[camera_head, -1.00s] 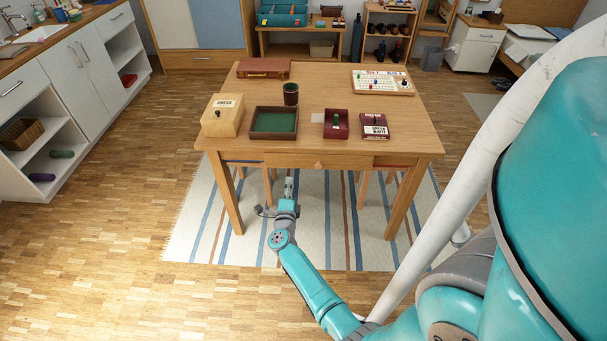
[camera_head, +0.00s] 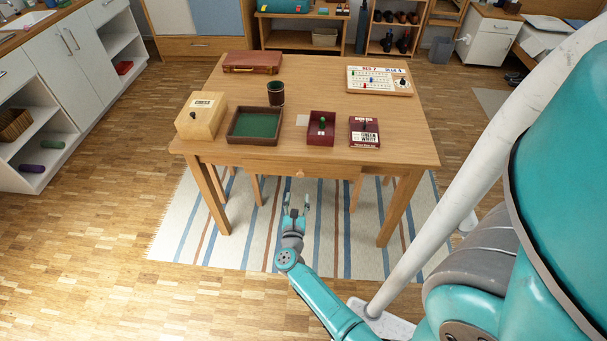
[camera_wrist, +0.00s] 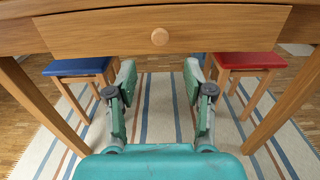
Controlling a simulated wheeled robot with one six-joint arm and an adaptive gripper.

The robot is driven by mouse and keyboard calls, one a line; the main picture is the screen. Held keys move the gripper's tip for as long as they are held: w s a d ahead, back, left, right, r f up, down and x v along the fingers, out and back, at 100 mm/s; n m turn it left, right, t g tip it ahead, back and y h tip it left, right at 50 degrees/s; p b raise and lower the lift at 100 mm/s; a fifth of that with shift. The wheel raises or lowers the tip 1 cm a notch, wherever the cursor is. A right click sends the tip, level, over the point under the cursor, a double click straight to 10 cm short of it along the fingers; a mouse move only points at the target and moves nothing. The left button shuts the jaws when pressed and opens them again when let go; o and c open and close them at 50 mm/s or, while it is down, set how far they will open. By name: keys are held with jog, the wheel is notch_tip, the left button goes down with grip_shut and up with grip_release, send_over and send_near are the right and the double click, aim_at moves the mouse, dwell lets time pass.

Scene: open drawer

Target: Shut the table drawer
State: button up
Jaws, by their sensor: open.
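The wooden table (camera_head: 400,125) stands ahead of me. Its drawer front (camera_head: 270,168) is under the near edge of the tabletop, with a round wooden knob (camera_head: 300,174). In the wrist view the drawer front (camera_wrist: 100,34) spans the top, its knob (camera_wrist: 159,37) near the middle. No drawer interior shows, and I cannot tell how far the front stands out. My gripper (camera_head: 296,192) is open and empty, in front of and below the drawer. In the wrist view my gripper's fingers (camera_wrist: 159,72) are spread apart below the knob, touching nothing visible.
A blue-seated stool (camera_wrist: 80,67) and a red-seated stool (camera_wrist: 246,61) stand under the table, between its legs. A striped rug (camera_head: 250,240) lies below. A wooden box (camera_head: 202,118), a green-lined tray (camera_head: 233,137), a dark cup (camera_head: 276,93) and game boxes stand on the tabletop.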

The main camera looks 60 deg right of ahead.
aim_at(300, 176)
jog(key=x, duration=1)
jog(key=shift+w+d+r, duration=0.1)
jog(key=shift+d, duration=0.05)
grip_shut()
